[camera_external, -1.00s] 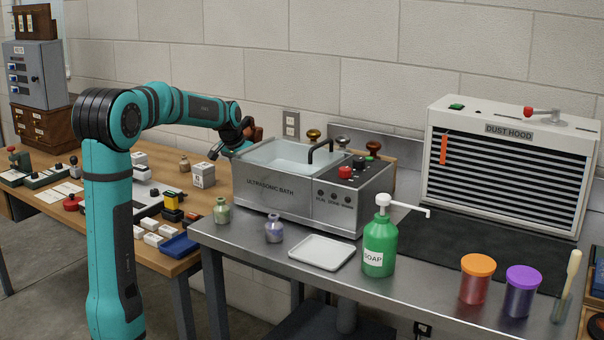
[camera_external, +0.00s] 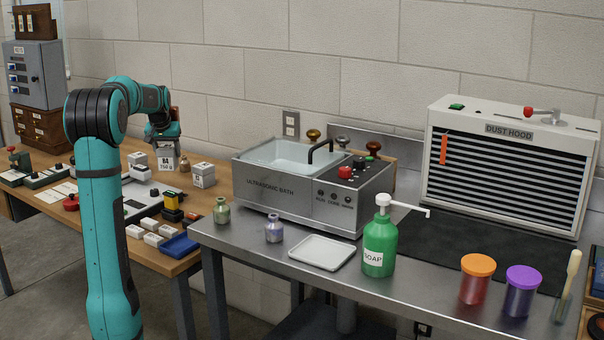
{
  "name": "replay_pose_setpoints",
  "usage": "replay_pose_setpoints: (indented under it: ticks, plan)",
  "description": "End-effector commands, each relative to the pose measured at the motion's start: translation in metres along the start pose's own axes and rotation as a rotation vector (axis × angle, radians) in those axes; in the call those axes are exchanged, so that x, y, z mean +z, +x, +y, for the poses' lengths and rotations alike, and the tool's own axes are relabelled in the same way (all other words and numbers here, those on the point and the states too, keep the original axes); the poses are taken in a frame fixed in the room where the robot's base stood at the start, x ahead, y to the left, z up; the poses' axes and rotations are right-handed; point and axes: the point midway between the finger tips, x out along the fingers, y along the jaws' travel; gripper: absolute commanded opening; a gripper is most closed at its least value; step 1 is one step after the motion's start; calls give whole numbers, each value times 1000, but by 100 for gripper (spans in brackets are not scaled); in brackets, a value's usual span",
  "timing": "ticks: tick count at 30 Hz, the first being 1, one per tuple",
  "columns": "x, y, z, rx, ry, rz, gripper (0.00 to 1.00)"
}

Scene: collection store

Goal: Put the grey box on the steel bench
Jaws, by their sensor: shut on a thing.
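A grey box (camera_external: 166,161) with a white printed label hangs upright from my gripper (camera_external: 164,144), which is shut on its top. The fingertips are partly hidden by the wrist. The box is over the back of the wooden table at the left; I cannot tell whether its base touches the table. The steel bench (camera_external: 215,237) stands to the right and carries the ultrasonic bath (camera_external: 270,203). My gripper is well to the left of this bench.
A pale labelled box (camera_external: 203,175) and a brown bottle (camera_external: 185,163) stand close right of the held box. On the bench are two small bottles (camera_external: 274,229), a white tray (camera_external: 321,252) and a soap bottle (camera_external: 379,245). Bare steel shows along the front edge.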

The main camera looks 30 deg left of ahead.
Motion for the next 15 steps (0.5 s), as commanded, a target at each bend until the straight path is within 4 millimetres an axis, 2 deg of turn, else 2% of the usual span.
replay_pose_setpoints:
  ticks: [1,3,15]
  plan:
    - [-2,-2,-19,-13,-32,2,7]
    - [-3,-5,-40,-29,-71,2,7]
    - [4,-16,-154,-113,-272,3,7]
